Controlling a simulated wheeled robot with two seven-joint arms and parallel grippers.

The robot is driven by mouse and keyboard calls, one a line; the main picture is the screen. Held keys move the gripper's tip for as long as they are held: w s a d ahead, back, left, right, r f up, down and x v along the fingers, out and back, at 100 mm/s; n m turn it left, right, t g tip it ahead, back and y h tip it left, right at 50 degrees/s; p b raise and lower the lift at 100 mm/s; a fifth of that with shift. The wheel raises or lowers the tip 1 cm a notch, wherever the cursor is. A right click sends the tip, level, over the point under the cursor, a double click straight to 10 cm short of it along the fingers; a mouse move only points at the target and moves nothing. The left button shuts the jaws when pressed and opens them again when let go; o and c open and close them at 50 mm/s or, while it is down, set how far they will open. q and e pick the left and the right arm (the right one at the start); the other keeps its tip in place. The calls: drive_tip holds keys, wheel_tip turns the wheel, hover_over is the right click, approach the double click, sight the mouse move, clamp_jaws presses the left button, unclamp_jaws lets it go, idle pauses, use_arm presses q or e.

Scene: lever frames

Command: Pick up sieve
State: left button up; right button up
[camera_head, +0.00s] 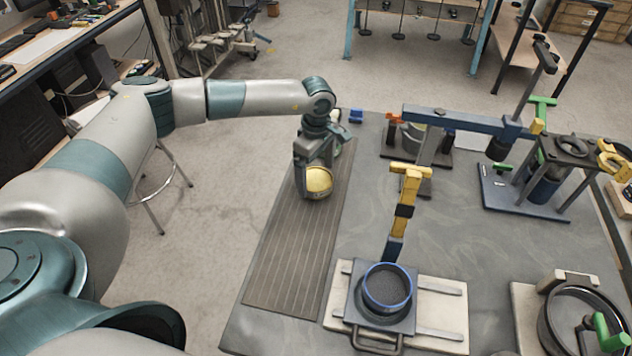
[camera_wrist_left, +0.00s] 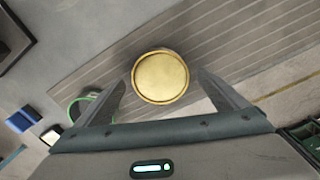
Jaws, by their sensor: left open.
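A round brass-coloured piece with a raised rim (camera_head: 319,181) is on the ribbed grey mat; I cannot tell whether it is the sieve. My left gripper (camera_head: 312,165) is open right over it and partly hides it. In the left wrist view the brass disc (camera_wrist_left: 160,77) shows between the two spread fingers (camera_wrist_left: 162,90), with gaps at both sides. A blue-rimmed round sieve-like ring with a dark inside (camera_head: 388,287) sits in a square grey holder on a pale plate, nearer and to the right. My right gripper is not in view.
A green-rimmed round thing (camera_wrist_left: 84,104) is close to the left finger. A yellow-topped lever (camera_head: 408,190) stands behind the blue-rimmed ring. Lever frames (camera_head: 470,122) fill the table's back right. A black ring fixture (camera_head: 575,320) is at front right.

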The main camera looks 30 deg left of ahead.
sight(316, 183)
use_arm(q)
drive_tip(key=shift+s+f+p, duration=0.1)
drive_tip(key=shift+f+p, duration=0.3)
drive_tip(key=shift+f, duration=0.95)
drive_tip(key=c, duration=1.3)
drive_tip(key=shift+o, duration=0.2)
drive_tip(key=shift+r, duration=0.15)
